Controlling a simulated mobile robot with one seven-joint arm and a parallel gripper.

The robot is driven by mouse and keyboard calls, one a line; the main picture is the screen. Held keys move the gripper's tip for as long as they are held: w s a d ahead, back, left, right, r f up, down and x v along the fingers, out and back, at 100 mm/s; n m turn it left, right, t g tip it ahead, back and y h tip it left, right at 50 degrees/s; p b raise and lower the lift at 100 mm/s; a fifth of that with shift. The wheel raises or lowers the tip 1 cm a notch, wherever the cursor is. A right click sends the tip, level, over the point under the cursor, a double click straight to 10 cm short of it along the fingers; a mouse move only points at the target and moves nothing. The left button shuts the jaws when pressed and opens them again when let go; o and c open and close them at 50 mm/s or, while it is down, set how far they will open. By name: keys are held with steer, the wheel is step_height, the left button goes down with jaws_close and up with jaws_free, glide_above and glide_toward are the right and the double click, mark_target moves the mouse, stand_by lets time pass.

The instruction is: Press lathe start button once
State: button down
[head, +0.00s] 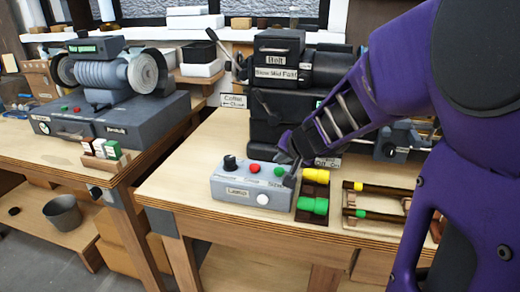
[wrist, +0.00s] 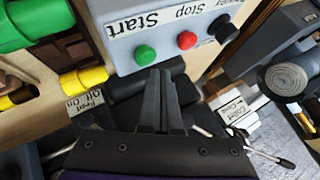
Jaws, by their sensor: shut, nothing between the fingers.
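The grey lathe control box (head: 230,180) sits near the front edge of the wooden bench. On top it has a black knob (head: 229,163), a red button (head: 253,169) and a green button (head: 280,171). A white round button (head: 262,199) is on its front face. In the wrist view the green button (wrist: 145,54) is by the label "Start", the red button (wrist: 187,40) by "Stop". My gripper (wrist: 160,74) is shut and empty, its fingertips close to the green button. I cannot tell whether they touch. In the head view my gripper (head: 290,158) is at the box's right end.
A dark holder with yellow (head: 315,175) and green (head: 312,205) cylinders stands right of the box. The dark lathe (head: 283,75) with a belt cover is behind. A grinder (head: 105,75) stands on the left bench. Bare bench top lies left of the box.

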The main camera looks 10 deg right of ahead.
steer(key=shift+f, duration=0.4)
